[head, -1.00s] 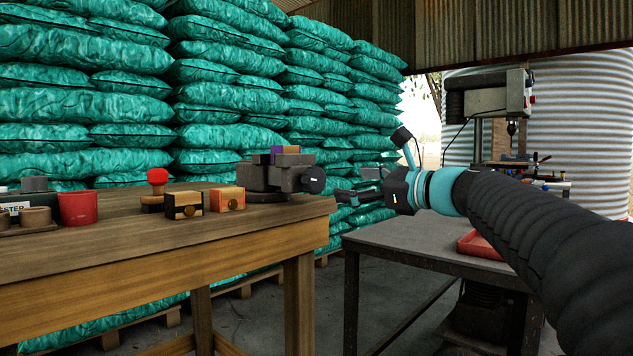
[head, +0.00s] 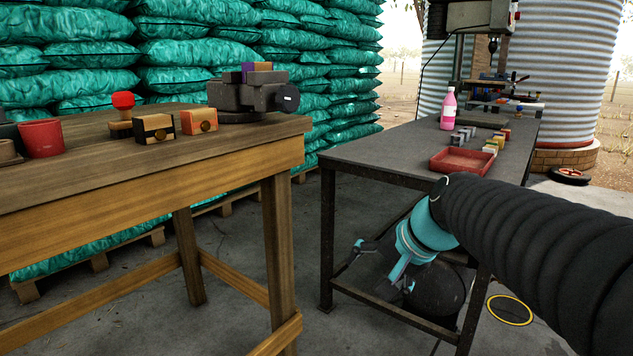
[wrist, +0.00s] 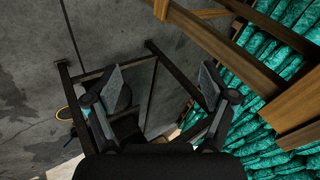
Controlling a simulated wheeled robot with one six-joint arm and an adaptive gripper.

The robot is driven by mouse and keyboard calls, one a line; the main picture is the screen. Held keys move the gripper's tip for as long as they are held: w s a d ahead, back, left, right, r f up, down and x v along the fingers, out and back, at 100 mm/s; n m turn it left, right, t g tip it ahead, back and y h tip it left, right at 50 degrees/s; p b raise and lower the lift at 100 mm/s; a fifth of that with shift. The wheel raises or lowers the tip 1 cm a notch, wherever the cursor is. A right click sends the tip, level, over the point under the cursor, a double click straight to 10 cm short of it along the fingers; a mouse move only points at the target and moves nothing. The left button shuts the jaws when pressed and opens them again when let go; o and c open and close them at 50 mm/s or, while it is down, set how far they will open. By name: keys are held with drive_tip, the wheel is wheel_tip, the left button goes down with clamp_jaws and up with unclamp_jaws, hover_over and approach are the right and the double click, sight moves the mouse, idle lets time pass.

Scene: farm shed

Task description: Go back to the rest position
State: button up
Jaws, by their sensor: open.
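My gripper (head: 366,268) hangs low in the head view, in front of the dark metal table and right of the wooden bench. It is below the level of both tops. In the wrist view my gripper (wrist: 161,82) has its two fingers spread wide with nothing between them. The concrete floor and the metal table's frame show beyond the fingers. The black-sleeved arm comes in from the right and hides part of the metal table's near side.
The wooden bench (head: 150,192) holds a dark vise (head: 240,97), wooden blocks and a red cup (head: 41,138). The metal table (head: 370,153) holds a red tray (head: 462,160), a pink bottle (head: 448,110) and small blocks. A yellow ring (head: 510,311) lies on the floor. Green sacks (head: 190,45) stand behind.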

drive_tip(key=s+d+n+h+p, duration=0.2)
drive_tip(key=s+n+p, duration=0.1)
drive_tip(key=s, duration=0.6)
drive_tip(key=s+d+n+h+p, duration=0.2)
drive_tip(key=s+d+p, duration=0.1)
drive_tip(key=s, duration=0.6)
drive_tip(key=shift+s+d+f+n+p, duration=0.2)
drive_tip(key=shift+d+f+n+p, duration=0.15)
drive_tip(key=shift+n, duration=0.05)
